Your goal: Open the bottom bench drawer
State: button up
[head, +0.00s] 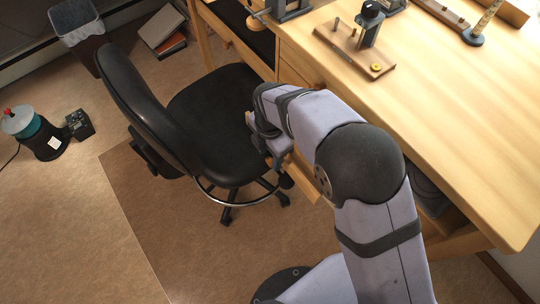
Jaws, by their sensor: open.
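The wooden bench (455,110) fills the right side of the head view. An upper drawer front (293,72) with a round wooden knob (319,86) shows below the bench top. A strip of light wood (305,186) shows lower down beside my gripper; it looks like part of a lower drawer, but my arm hides most of it. My gripper (284,168) is open, low in front of the bench and close to that strip. I cannot tell whether it touches the wood. The bottom drawer's handle is hidden.
A black office chair (215,100) stands just left of my gripper, close to it. A wooden tool block (355,52) sits on the bench. A bin (80,30), books (163,32) and a teal-and-black machine (38,132) stand on the floor. The floor at the lower left is clear.

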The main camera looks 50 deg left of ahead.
jog(key=shift+f, duration=1.15)
jog(key=shift+c, duration=0.6)
grip_shut()
jog(key=s+p, duration=0.1)
jog(key=s, duration=1.1)
jog(key=shift+s+p, duration=0.35)
jog(key=shift+s, duration=0.05)
jog(key=shift+o, duration=0.6)
grip_release()
